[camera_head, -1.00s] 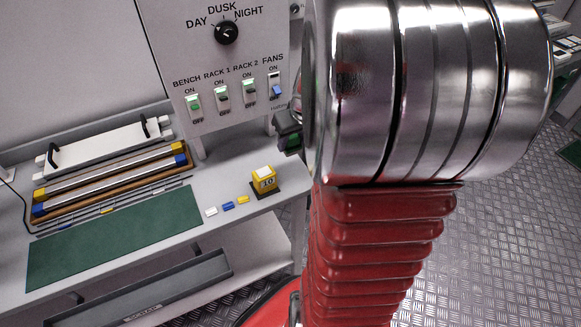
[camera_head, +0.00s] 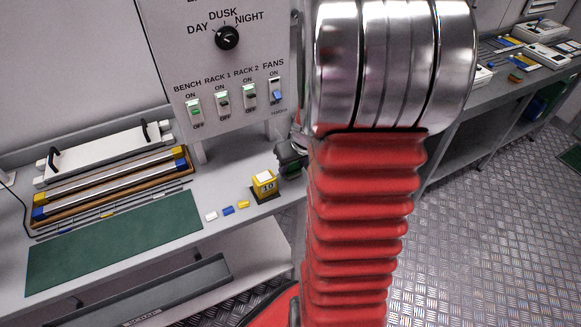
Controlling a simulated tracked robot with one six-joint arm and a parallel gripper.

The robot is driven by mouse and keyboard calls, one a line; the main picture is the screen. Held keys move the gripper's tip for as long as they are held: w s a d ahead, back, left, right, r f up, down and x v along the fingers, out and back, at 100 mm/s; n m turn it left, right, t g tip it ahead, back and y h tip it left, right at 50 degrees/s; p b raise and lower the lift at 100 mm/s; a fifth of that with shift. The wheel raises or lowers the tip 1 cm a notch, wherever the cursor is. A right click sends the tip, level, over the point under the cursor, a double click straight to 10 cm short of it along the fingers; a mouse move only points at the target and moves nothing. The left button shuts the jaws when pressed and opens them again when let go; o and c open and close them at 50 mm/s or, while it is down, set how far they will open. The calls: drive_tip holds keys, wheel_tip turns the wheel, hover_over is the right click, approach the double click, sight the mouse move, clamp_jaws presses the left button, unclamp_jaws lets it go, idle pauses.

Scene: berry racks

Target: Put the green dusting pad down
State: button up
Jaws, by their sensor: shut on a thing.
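My gripper (camera_head: 289,156) shows only in part, dark grey, just left of my red and silver arm and right of the bench's yellow block. It is shut on the green dusting pad (camera_head: 291,172), of which a small dark green part shows below the jaws. The arm hides the rest of the gripper and pad. The pad appears to be near the bench's right end; I cannot tell whether it touches anything.
The grey bench (camera_head: 225,190) holds a green mat (camera_head: 115,240), a yellow block marked 10 (camera_head: 264,185), small coloured pieces (camera_head: 228,210) and a tray of tubes (camera_head: 110,187). A switch panel (camera_head: 225,65) stands behind. Another bench (camera_head: 480,85) is at the right.

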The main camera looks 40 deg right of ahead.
drive_tip(key=shift+f, duration=0.25)
drive_tip(key=o, duration=0.9)
drive_tip(key=shift+f, duration=0.15)
drive_tip(key=shift+s+v, duration=0.1)
drive_tip(key=shift+v, duration=3.35)
drive_tip(key=shift+s+v, duration=0.15)
drive_tip(key=shift+v, duration=3.3)
drive_tip(key=shift+f, duration=0.1)
